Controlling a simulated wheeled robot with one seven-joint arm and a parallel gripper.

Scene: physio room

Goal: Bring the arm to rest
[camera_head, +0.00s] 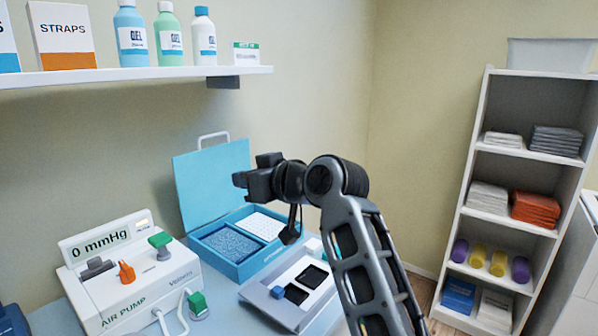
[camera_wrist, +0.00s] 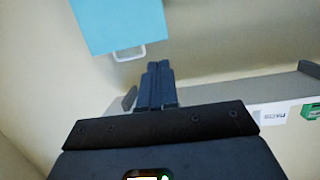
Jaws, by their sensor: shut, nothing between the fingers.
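My gripper (camera_head: 240,180) is raised above the table and points left, in front of the open blue lid (camera_head: 213,180) of a case. In the wrist view my gripper (camera_wrist: 158,66) has its two dark fingers together with nothing between them. My arm (camera_head: 365,250) rises from the bottom of the head view and bends at the top. In the wrist view the blue lid (camera_wrist: 118,22) with its pale handle shows beyond the fingertips, apart from them.
The blue case (camera_head: 238,268) stands open on the table, beside an air pump (camera_head: 135,275) and a grey tray (camera_head: 290,312). A wall shelf (camera_head: 130,77) holds bottles and boxes at upper left. A tall shelf unit (camera_head: 472,150) with towels and rolls stands at right.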

